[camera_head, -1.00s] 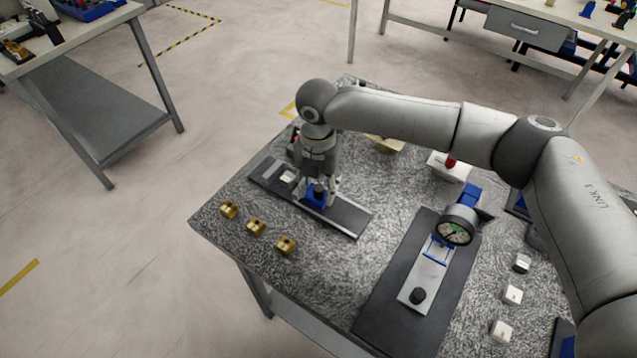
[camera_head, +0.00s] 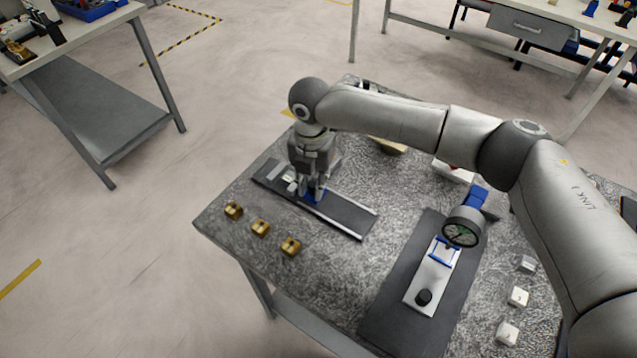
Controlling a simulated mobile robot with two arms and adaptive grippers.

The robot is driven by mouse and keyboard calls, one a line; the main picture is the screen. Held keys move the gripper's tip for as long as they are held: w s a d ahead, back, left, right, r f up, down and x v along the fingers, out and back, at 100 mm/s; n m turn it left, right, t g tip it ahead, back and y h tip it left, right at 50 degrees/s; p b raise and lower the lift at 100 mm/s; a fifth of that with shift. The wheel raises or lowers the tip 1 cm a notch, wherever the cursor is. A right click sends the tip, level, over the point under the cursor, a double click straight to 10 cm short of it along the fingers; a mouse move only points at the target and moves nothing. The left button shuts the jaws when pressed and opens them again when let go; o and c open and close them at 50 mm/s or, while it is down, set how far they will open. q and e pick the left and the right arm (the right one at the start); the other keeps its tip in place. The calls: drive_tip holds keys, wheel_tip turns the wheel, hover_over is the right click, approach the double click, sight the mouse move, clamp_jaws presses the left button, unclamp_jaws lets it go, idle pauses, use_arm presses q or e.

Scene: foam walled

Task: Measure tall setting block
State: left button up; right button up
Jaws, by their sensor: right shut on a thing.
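My right gripper (camera_head: 312,192) points down over the dark rail fixture (camera_head: 348,215) on the granite table. A small silver-white block (camera_head: 288,178) sits on the fixture just left of the gripper. A dial gauge (camera_head: 461,232) with a blue mount stands over a light plate (camera_head: 430,284) with a black knob, on a dark mat (camera_head: 385,325). Several whitish blocks stand at the right, one of them here (camera_head: 518,296). I cannot tell which block is the tall setting block. My left gripper is not in view.
Brass blocks (camera_head: 260,228) stand in a row along the table's front left edge. A pale block (camera_head: 387,146) and a white box (camera_head: 453,172) lie partly behind my right arm. Bare granite (camera_head: 330,270) is free between the brass blocks and the mat.

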drive_tip(key=shift+w+a, duration=0.5)
drive_tip(key=shift+a, duration=0.25)
drive_tip(key=shift+s+d, duration=0.1)
drive_tip(key=shift+d, duration=0.1)
drive_tip(key=o, duration=0.9)
drive_tip(key=shift+a, duration=0.1)
drive_tip(key=shift+c, duration=0.2)
drive_tip(key=shift+r, duration=0.2)
wheel_tip(320, 180, up, 12)
drive_tip(key=shift+f, duration=0.15)
drive_tip(key=shift+s+f, duration=0.1)
